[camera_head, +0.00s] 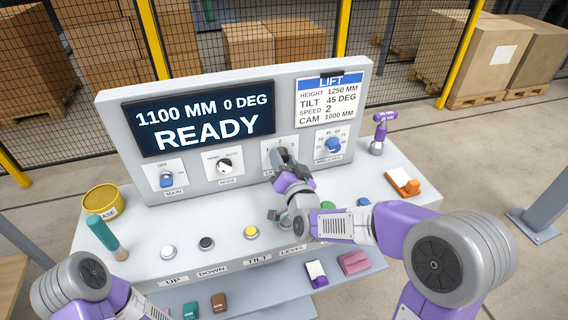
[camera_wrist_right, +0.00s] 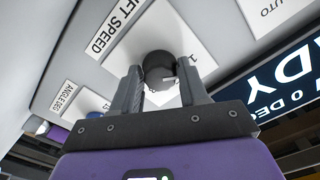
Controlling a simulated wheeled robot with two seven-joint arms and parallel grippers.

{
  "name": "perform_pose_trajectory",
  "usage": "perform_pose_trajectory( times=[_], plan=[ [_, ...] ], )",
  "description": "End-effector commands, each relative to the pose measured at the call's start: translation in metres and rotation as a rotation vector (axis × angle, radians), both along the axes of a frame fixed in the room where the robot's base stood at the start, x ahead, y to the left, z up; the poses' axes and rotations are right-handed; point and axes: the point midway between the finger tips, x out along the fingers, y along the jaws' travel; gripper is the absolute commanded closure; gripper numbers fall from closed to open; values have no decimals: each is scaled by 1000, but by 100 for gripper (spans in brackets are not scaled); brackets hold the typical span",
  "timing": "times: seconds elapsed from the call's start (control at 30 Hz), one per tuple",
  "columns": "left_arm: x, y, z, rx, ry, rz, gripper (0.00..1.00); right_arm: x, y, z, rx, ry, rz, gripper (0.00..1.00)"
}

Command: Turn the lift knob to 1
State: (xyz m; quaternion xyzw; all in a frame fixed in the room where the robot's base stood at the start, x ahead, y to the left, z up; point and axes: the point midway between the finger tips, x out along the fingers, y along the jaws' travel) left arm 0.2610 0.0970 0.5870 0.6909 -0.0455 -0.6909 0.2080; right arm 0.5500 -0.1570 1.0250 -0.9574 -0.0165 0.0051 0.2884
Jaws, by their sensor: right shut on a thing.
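The lift knob is a dark round knob (camera_wrist_right: 158,66) on a white plate marked "FT SPEED" in the right wrist view. In the head view its plate (camera_head: 267,146) is on the upright panel, and my right gripper (camera_head: 284,160) hides most of the knob. My right gripper is shut on the knob, with one finger on each side in the wrist view (camera_wrist_right: 161,78). A "1" shows on the plate beside the knob. A small light mark shows at the knob's edge; I cannot tell which number it points to. My left gripper is out of view.
The screen (camera_head: 203,118) reads 1100 MM, 0 DEG, READY. A LIFT card (camera_head: 330,98) lists speed 2. The main knob (camera_head: 167,180), mode knob (camera_head: 224,166) and blue knob (camera_head: 333,145) flank the lift knob. Several push buttons and a teal-handled tool (camera_head: 103,233) are on the desk.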

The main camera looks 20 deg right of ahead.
Motion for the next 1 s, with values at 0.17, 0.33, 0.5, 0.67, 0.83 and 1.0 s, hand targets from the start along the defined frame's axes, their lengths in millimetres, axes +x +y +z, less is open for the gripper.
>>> perform_pose_trajectory(
  times=[0.17, 0.33, 0.5, 0.67, 0.83, 1.0],
  plan=[
    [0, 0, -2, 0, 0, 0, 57, 0, 0, 0, -52, -3, -1, 87],
    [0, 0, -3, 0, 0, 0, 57, 0, 0, 0, -75, -3, -1, 87],
    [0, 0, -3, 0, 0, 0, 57, 0, 0, 0, -79, -4, -1, 87],
    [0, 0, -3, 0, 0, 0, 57, 0, 0, 0, -79, -4, 0, 87],
    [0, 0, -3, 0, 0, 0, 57, 0, 0, 0, -78, -4, -1, 38],
    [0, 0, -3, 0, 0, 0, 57, 0, 0, 0, -77, -3, 0, 36]
  ],
)
